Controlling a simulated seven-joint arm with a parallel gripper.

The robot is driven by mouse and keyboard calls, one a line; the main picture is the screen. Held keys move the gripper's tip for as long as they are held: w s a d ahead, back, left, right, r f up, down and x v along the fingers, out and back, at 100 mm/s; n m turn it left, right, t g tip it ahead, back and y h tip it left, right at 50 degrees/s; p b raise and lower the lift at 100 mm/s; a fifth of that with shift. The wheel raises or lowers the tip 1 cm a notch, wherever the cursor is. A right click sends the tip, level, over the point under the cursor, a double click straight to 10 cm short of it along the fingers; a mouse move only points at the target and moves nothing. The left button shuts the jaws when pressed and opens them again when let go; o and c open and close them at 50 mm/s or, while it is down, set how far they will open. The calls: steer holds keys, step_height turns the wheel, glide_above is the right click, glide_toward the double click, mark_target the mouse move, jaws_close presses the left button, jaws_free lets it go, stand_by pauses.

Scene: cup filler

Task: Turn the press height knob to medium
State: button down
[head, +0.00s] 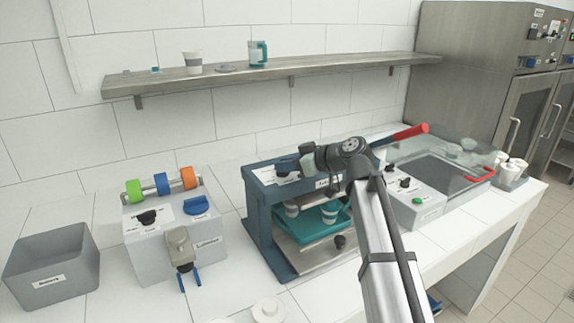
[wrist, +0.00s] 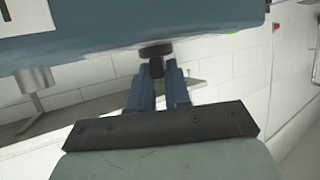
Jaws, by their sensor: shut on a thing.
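The press (head: 256,215) is a dark blue frame in the middle of the counter. In the wrist view its blue body (wrist: 150,22) fills the top. A black knob (wrist: 155,50) sits on that body, and my gripper's blue fingers (wrist: 158,72) are shut on its narrow part. I cannot read the knob's setting. A teal tray (head: 312,230) with cups is inside the press.
A lower black knob (head: 340,241) is at the press front. A red-ended lever (head: 410,133) reaches up right. A control box (head: 415,204) with black knobs and a green button stands right. A labelled machine (head: 150,245) and grey bin (head: 52,272) stand left. A shelf (head: 225,76) runs above.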

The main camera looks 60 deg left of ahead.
steer(key=c, duration=1.2)
jaws_free()
steer(key=shift+o, duration=0.2)
steer(key=v, duration=1.3)
steer(key=shift+w+d+r, duration=0.2)
steer(key=shift+d+r, duration=0.05)
